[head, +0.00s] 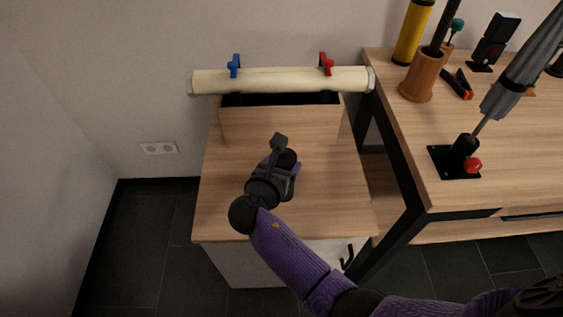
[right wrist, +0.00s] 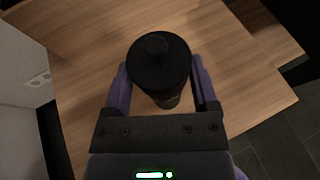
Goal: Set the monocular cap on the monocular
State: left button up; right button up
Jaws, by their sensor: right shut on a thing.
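My right gripper (head: 283,165) is over the low wooden cabinet top (head: 225,195), on the purple arm. In the right wrist view the gripper (right wrist: 160,75) is shut on a black round piece with a small knob on top, which looks like the monocular cap (right wrist: 158,62). A narrower dark cylinder, likely the monocular (right wrist: 166,101), shows just below the cap. I cannot tell whether the two touch. In the head view the gripper hides most of both. My left gripper is not in view.
A cream roll (head: 280,80) with blue and red clamps lies across a wooden box (head: 280,122) at the cabinet's back. A higher workbench (head: 510,190) stands on the right with a tool cup (head: 422,80) and a black stand with red knob (head: 455,160). The cabinet's front left is clear.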

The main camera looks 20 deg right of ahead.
jog(key=o, duration=1.1)
jog(key=shift+c, duration=0.2)
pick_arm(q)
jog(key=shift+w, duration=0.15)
